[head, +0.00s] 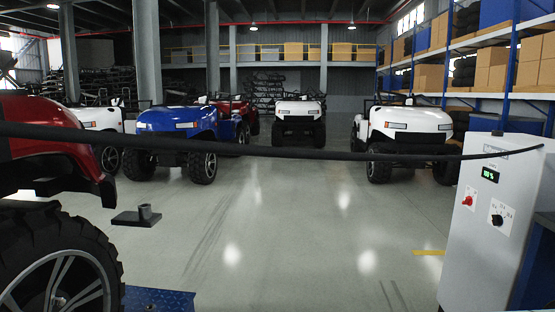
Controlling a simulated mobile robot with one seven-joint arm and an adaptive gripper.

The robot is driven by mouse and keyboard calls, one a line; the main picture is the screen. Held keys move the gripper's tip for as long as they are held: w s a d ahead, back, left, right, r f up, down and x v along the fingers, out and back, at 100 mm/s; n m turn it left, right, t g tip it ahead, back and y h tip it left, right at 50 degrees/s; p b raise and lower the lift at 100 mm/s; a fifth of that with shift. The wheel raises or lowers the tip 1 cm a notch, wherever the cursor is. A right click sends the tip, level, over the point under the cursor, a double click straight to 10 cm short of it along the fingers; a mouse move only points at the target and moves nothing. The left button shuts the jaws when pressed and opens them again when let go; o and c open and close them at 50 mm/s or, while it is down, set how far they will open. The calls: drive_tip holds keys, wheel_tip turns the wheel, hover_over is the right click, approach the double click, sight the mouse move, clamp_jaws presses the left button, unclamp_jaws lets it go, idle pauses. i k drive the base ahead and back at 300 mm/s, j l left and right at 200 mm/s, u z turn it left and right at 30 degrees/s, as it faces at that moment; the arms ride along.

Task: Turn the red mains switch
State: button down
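The red mains switch (468,200) is a small red knob on a white panel plate. It sits on the front of the grey control cabinet (478,262) at the right edge of the head view. Its exact turn position is too small to tell. A black rotary knob (497,219) on a white plate is to its right and slightly lower. A small display with green digits (490,175) is above them. My gripper is not in view.
A black cable (300,153) crosses the whole view and passes in front of the cabinet's top. A red vehicle with a large tyre (60,262) fills the left. A dark plate with a short post (137,217) is beside it. The middle floor is clear.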

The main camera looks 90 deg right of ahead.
sight(467, 200)
drive_tip(key=z, duration=3.5)
